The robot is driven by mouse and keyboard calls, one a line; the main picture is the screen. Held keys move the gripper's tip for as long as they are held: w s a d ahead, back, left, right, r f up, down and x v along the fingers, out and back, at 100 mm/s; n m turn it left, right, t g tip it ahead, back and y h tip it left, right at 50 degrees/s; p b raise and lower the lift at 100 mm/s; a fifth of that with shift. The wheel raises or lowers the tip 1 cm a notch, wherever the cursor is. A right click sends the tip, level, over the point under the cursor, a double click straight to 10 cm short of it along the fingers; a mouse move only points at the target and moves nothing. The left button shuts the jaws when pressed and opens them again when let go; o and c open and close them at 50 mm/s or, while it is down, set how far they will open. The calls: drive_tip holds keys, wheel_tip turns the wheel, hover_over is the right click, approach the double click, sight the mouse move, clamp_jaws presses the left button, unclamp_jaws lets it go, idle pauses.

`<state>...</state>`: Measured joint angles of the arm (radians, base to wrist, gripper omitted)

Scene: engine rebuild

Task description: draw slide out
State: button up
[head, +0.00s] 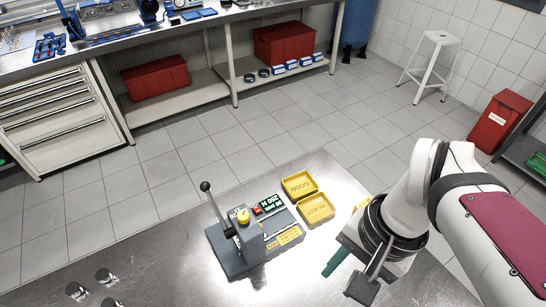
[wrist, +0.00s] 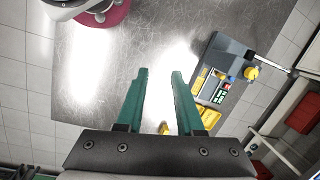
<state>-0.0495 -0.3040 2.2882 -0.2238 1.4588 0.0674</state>
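A grey bench device (head: 232,262) stands on the metal table, with a black-knobbed lever (head: 205,187), a yellow knob (head: 243,216) and a green display. It also shows at the right of the wrist view (wrist: 222,62). I cannot tell which part of it is the slide. My gripper (wrist: 160,74) is open, with two green fingers apart and nothing between their tips. It is over the table, to the left of the device in the wrist view. In the head view one green finger (head: 336,262) shows to the device's right; my arm hides much of the gripper.
Two yellow trays, one marked GOOD (head: 299,186) and one below it (head: 316,209), sit beside the device. Several metal cylinders (head: 104,275) stand at the table's lower left. A small yellow object (wrist: 165,128) shows between the finger bases. The table's middle front is bare.

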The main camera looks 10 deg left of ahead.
drive_tip(key=shift+o, duration=0.8)
drive_tip(key=w+a+g, duration=0.1)
drive_tip(key=w+a, duration=0.5)
drive_tip(key=w, duration=0.7)
drive_tip(key=shift+m+g, duration=0.3)
drive_tip(key=w+a+f+g, duration=0.1)
drive_tip(key=w+a+f, duration=0.5)
drive_tip(key=w+a, duration=0.2)
drive_tip(key=shift+m+y, duration=0.4)
drive_tip(key=x, duration=1.5)
drive_tip(key=shift+w+f, duration=0.25)
drive_tip(key=shift+f, duration=0.05)
drive_tip(key=shift+s+f, duration=0.1)
drive_tip(key=shift+f, duration=0.25)
clamp_jaws()
drive_tip(key=shift+r, duration=0.1)
